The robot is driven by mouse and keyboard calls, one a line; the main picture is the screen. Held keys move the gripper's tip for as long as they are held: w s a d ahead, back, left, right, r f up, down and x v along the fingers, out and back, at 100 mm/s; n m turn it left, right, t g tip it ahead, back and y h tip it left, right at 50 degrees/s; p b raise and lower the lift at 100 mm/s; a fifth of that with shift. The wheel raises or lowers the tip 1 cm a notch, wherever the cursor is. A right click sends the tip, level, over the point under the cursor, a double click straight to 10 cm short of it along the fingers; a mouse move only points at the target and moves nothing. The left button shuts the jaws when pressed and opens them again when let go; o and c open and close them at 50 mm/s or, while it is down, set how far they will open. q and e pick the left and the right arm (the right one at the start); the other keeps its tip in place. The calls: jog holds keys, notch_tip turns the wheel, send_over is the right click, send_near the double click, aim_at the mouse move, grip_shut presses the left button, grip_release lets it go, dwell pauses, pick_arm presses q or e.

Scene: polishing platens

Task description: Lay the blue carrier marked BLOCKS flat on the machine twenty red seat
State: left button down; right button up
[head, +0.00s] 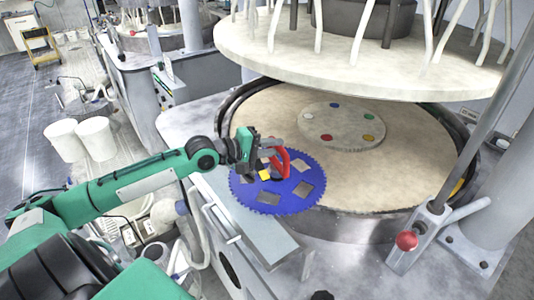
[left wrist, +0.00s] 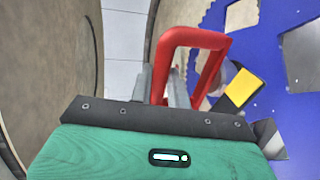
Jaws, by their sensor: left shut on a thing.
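My left gripper (head: 275,160) is shut on the red handle (head: 285,165) of a blue toothed carrier (head: 284,190). The carrier is a round plate with several openings, roughly level, overlapping the left front rim of the lower platen (head: 410,180). Whether it touches the rim cannot be told. No marking on it is readable. In the left wrist view the red handle (left wrist: 190,37) is between the grey fingers, with the carrier (left wrist: 268,60) at right. A red dot (head: 326,138) lies on the platen's central disc (head: 345,124), beyond the carrier. My right gripper is not in view.
White, blue, green and yellow dots also mark the central disc. A large upper plate (head: 350,65) hangs above the platen. A lever with a red knob (head: 407,240) stands at front right. White buckets (head: 97,138) stand on the floor at left.

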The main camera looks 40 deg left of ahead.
pick_arm(q)
jog(key=shift+w+b, duration=0.5)
jog(key=shift+w, duration=5.8)
jog(key=w+f+b, duration=0.3)
jog(key=f+b, duration=0.1)
jog(key=f, duration=0.2)
jog(key=shift+d, duration=0.15)
jog(key=shift+w+f+b, duration=0.1)
jog(key=shift+f+b, duration=0.25)
jog(key=shift+b, duration=0.05)
